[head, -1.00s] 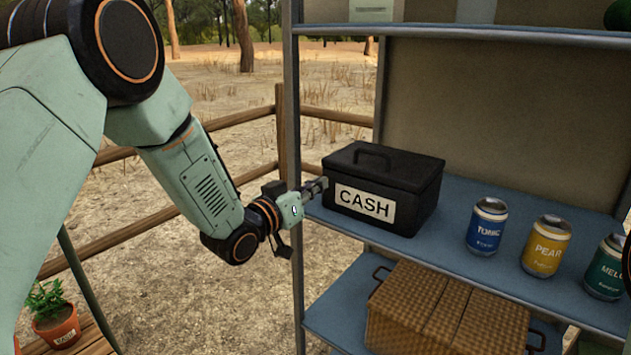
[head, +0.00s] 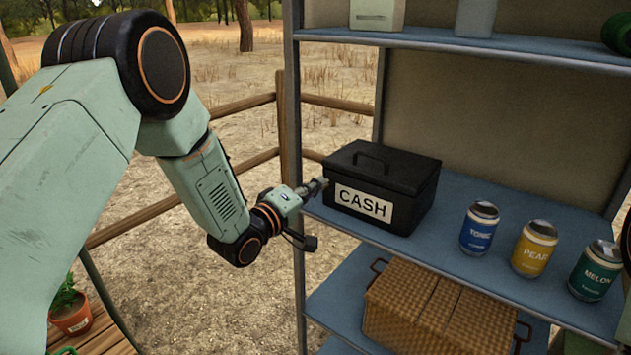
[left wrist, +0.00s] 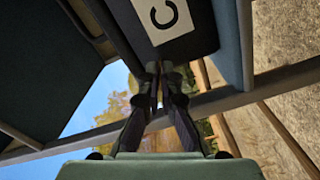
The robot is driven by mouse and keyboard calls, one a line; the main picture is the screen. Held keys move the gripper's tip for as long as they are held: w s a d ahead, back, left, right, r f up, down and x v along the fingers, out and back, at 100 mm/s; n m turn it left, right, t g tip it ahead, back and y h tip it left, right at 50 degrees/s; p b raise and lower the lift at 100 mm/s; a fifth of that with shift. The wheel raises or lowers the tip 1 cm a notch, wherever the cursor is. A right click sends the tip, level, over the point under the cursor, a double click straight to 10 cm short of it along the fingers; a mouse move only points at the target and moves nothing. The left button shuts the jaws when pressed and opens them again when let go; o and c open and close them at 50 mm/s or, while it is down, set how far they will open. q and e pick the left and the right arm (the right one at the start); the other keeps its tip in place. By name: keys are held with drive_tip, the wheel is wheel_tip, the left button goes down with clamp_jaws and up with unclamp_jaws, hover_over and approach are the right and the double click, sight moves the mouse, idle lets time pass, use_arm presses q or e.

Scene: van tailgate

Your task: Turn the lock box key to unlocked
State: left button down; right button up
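The lock box is a black box with a handle and a white CASH label (head: 405,170), at the left end of the blue shelf. Its label also shows in the left wrist view (left wrist: 165,18). My right gripper is not in view.
Several cans, including a blue one (head: 480,229) and a yellow one (head: 535,249), stand right of the box. A wicker basket (head: 430,310) is on the lower shelf. A metal shelf post (head: 292,130) rises close to my left gripper. A potted plant (head: 70,314) is lower left.

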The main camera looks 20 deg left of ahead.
use_arm(q)
drive_tip(key=n+p, duration=0.1)
drive_tip(key=n, duration=0.3)
drive_tip(key=shift+f+n, duration=0.15)
drive_tip(key=shift+n, duration=0.25)
drive_tip(key=shift+s+n, duration=0.1)
drive_tip(key=shift+n, duration=0.2)
drive_tip(key=c, duration=1.6)
unclamp_jaws()
drive_tip(key=v, duration=1.2)
